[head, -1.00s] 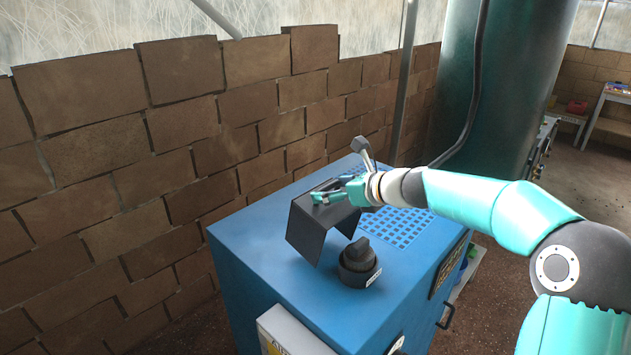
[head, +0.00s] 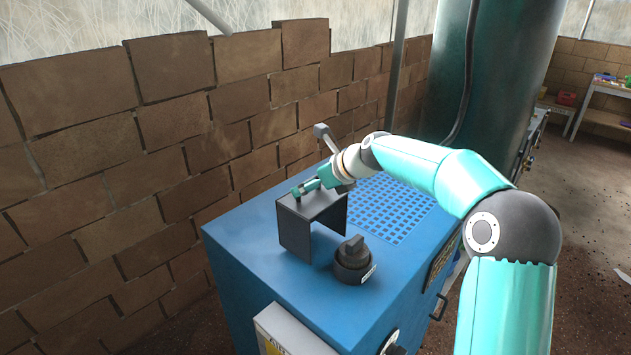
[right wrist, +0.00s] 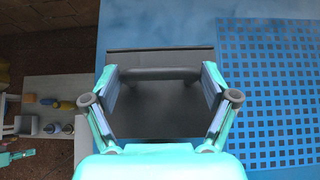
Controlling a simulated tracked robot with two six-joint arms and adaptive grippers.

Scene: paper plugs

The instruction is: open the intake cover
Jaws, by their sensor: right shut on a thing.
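The dark grey intake cover (head: 322,206), a bent three-sided sheet, is on the blue machine's top (head: 250,235), left of the blue grille (head: 385,212). It looks level, with its side panels pointing down. I cannot tell for sure whether their lower edges touch the machine. My right gripper (head: 303,190) is at the cover's top. In the right wrist view its fingers (right wrist: 162,80) are shut on the black bar handle (right wrist: 160,73) of the cover, one at each end. The grille lies uncovered beside the cover.
A black rotary knob (head: 353,258) stands close in front of the cover. A brick wall (head: 150,180) runs behind and left of the machine. A large teal tank (head: 500,75) stands behind it. The machine's top is free at the front left.

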